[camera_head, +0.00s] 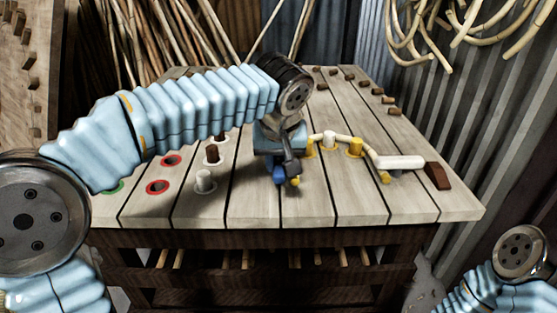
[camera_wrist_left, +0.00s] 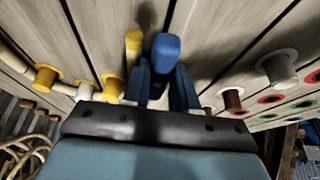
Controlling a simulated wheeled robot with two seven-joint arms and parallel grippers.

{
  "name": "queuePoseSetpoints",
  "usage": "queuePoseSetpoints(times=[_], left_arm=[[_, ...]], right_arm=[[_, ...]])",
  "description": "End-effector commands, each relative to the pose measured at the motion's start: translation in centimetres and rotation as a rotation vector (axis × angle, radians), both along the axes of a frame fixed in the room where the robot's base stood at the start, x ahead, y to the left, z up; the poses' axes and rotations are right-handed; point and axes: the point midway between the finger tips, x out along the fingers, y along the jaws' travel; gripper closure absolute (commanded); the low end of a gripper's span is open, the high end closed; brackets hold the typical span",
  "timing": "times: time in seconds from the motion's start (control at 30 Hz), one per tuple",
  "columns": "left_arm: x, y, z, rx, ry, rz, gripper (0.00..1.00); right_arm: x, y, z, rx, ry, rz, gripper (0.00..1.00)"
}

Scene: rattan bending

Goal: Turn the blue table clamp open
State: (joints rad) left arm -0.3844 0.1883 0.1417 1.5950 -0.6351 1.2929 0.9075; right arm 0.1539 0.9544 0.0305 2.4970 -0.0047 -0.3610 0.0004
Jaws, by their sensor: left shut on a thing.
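The blue table clamp (camera_head: 279,173) is on the wooden bench near the middle of its front edge, mostly hidden by my gripper. In the left wrist view its rounded blue top (camera_wrist_left: 166,47) stands between the two dark fingers. My left gripper (camera_head: 290,172) reaches down over the bench and is shut on the clamp; its fingers also show in the left wrist view (camera_wrist_left: 163,88). A yellow piece (camera_wrist_left: 133,48) is right beside the clamp. My right gripper is out of view; only part of its arm shows at the lower right.
A pale rattan cane (camera_head: 345,139) runs past white and yellow pegs (camera_head: 356,147) to a white sleeve (camera_head: 400,161) near a brown block (camera_head: 437,176).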

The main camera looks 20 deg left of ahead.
Motion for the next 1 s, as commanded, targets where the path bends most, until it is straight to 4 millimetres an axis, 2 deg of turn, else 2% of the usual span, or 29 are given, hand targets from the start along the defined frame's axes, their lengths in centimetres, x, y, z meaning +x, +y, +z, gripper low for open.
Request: queuePoseSetpoints(times=[0.17, 0.2, 0.37, 0.63, 0.73, 0.87, 1.0], left_arm=[[0.0, 0.0, 0.0, -0.002, 0.002, 0.003, 1.0], [0.0, 0.0, 0.0, -0.002, 0.002, 0.003, 0.71], [0.0, 0.0, 0.0, -0.001, 0.002, 0.002, 0.47], [0.0, 0.0, 0.1, -0.002, 0.001, 0.001, 0.47], [-0.2, -0.1, 0.7, -0.002, -0.002, 0.0, 0.47], [-1.0, -0.4, 2.8, -0.003, -0.004, -0.001, 0.47], [-2.3, -0.8, 6.1, -0.003, -0.004, 0.0, 0.47]], right_arm=[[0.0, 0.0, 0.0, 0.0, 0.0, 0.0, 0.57], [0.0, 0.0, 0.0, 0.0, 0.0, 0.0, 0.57], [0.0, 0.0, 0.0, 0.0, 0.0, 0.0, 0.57], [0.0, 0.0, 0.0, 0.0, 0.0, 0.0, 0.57], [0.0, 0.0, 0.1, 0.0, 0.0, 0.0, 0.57], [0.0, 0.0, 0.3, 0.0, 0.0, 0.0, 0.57], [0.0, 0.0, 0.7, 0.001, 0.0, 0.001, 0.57]])
